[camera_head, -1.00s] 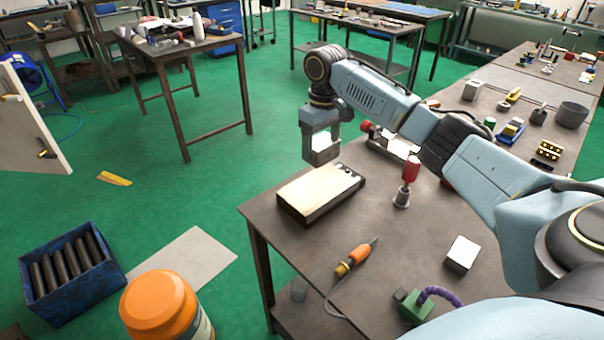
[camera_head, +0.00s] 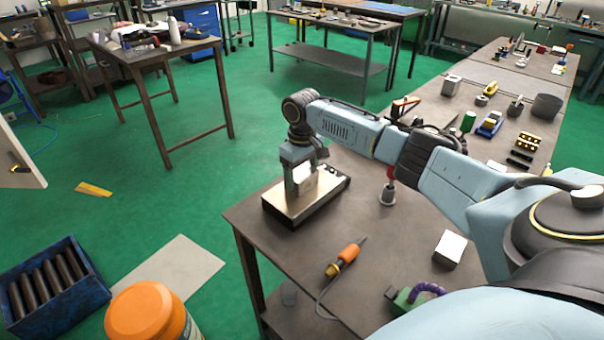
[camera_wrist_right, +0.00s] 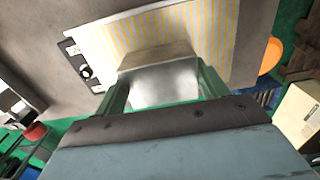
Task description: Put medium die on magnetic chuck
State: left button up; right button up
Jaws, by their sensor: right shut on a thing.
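The medium die (camera_wrist_right: 160,82), a shiny metal block, is between the fingers of my right gripper (camera_head: 302,184). In the head view the fingers partly hide the die (camera_head: 305,178). The right gripper is shut on it and points down over the magnetic chuck (camera_head: 326,190), a flat block with a pale top near the table's far left corner. In the wrist view the chuck's striped top (camera_wrist_right: 125,38) lies right under the die. I cannot tell whether the die touches it. My left gripper is not in view.
A screwdriver with an orange handle (camera_head: 345,258) lies in front of the chuck. A red-topped tool (camera_head: 388,190) stands to its right. A pale block (camera_head: 450,248) and a green item with a purple hose (camera_head: 410,298) sit nearer me. The table's left edge is close to the chuck.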

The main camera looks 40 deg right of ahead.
aim_at(302, 172)
dwell(0.3)
jog(key=o, duration=1.7)
jog(key=shift+f, duration=0.1)
jog(key=shift+c, duration=0.2)
notch_tip(302, 172, up, 12)
jog(key=shift+p, duration=0.4)
